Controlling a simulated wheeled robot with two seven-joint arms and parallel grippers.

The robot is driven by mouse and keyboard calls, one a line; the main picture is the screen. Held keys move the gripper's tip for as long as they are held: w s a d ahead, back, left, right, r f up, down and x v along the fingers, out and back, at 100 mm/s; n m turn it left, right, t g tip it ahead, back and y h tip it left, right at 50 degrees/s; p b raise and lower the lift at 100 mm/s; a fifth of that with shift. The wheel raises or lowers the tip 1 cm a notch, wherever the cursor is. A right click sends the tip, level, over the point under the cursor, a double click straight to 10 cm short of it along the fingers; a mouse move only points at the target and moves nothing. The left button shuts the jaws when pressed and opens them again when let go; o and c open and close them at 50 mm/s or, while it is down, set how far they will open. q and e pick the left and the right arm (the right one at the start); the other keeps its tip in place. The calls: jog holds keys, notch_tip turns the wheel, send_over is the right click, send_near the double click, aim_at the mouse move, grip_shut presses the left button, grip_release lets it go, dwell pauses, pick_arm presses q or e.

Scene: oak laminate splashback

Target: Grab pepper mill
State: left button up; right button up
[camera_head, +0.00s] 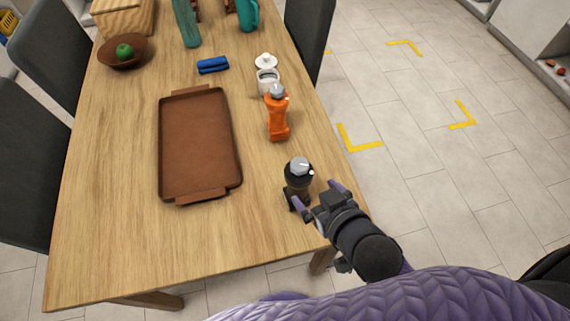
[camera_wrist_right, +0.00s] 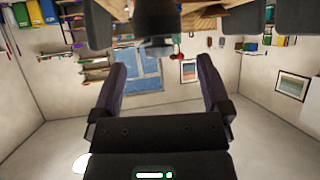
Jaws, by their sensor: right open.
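A black pepper mill (camera_head: 297,178) with a silver top stands upright near the table's right front corner in the head view. An orange mill-shaped item (camera_head: 277,116) with a grey top stands behind it. My right gripper (camera_head: 316,196) is open and empty, close to the black mill on its near right side. One finger reaches beside the mill's base; I cannot tell whether it touches. In the right wrist view, the open fingers (camera_wrist_right: 160,75) are spread apart, with a dark shape, likely the mill (camera_wrist_right: 157,20), beyond them at the top. My left gripper is not in view.
A brown tray (camera_head: 199,99) lies mid-table. A white jar (camera_head: 267,77), a blue item (camera_head: 213,65), a bowl (camera_head: 117,58) with a green fruit (camera_head: 124,51), and a teal bottle (camera_head: 186,23) stand farther back. The table's front (camera_head: 150,260) is clear. Chairs flank the table.

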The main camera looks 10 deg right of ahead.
aim_at(296, 164)
jog(key=shift+w+a+r, duration=0.35)
jog(key=shift+w+r, duration=0.15)
jog(key=shift+r, duration=0.1)
jog(key=b+x, duration=0.1)
jog(key=x, duration=0.2)
jog(key=b+x, duration=0.1)
jog(key=x, duration=0.2)
jog(key=b+x, duration=0.1)
jog(key=x, duration=0.2)
jog(key=shift+w+d+r, duration=0.35)
jog(key=shift+w, duration=0.05)
jog(key=shift+c, duration=1.1)
jog(key=shift+s, duration=0.1)
jog(key=c, duration=1)
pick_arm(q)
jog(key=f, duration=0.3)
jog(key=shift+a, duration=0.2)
pick_arm(e)
grip_shut()
jog(key=shift+f, duration=0.1)
